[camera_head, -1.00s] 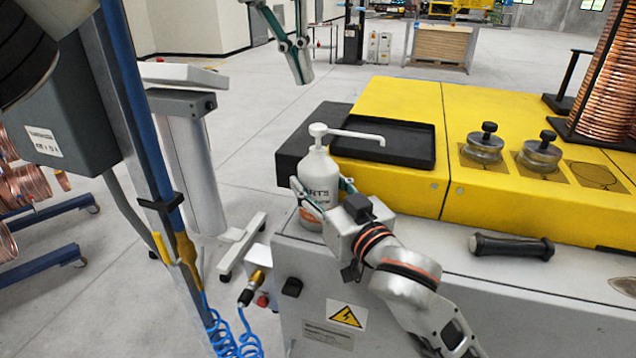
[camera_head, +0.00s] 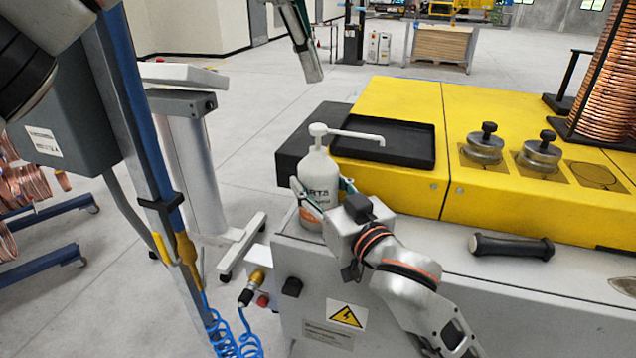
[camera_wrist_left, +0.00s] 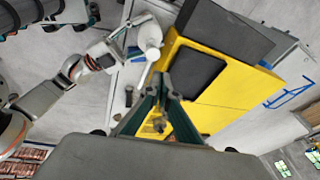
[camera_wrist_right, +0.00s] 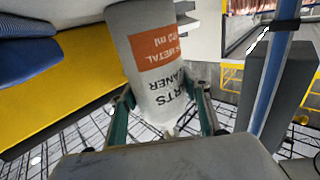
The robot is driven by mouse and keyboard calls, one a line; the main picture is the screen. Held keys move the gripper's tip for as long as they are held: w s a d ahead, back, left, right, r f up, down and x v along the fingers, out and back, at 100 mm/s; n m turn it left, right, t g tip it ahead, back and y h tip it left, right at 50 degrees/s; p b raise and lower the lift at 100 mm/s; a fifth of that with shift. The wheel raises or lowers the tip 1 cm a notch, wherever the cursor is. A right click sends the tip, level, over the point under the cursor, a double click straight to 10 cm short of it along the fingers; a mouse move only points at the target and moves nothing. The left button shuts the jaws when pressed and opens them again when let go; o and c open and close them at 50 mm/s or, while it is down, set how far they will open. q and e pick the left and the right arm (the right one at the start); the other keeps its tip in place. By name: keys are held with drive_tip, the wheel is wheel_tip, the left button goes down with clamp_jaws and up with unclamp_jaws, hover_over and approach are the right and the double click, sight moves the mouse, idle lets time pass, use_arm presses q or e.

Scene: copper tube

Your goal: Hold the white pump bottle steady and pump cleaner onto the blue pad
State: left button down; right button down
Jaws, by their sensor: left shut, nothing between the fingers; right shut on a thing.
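The white pump bottle (camera_head: 319,177) stands upright at the left corner of the grey machine top, its nozzle pointing right over the black tray. My right gripper (camera_head: 322,196) is shut around the bottle's body; in the right wrist view the bottle (camera_wrist_right: 152,62) sits between its fingers, its label upside down. My left gripper (camera_head: 312,74) is shut and empty, at the top of the head view, apart from the bottle. In the left wrist view, its fingers (camera_wrist_left: 168,84) show beside the black tray, with the bottle (camera_wrist_left: 149,36) further left. I cannot clearly identify a blue pad.
The black tray (camera_head: 398,143) lies on the yellow machine block (camera_head: 400,189). Metal knobbed weights (camera_head: 484,146) and a copper coil (camera_head: 606,85) are to the right. A black handle (camera_head: 511,246) lies on the grey top. A blue post (camera_head: 140,120) stands at the left.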

sight(319, 125)
use_arm(q)
drive_tip(key=shift+s+d+f+n+t, duration=0.1)
drive_tip(key=shift+f+n+t, duration=0.1)
drive_tip(key=shift+f+n, duration=1.1)
drive_tip(key=shift+w+d+f+n+t, duration=0.15)
drive_tip(key=shift+f+n, duration=0.4)
drive_tip(key=shift+n, duration=1.55)
drive_tip(key=shift+s+d+f+n+t, duration=0.2)
drive_tip(key=shift+f+n, duration=0.7)
drive_tip(key=shift+n, duration=0.8)
drive_tip(key=shift+a, duration=0.1)
drive_tip(key=shift+f, duration=1.65)
drive_tip(key=shift+r, duration=1.6)
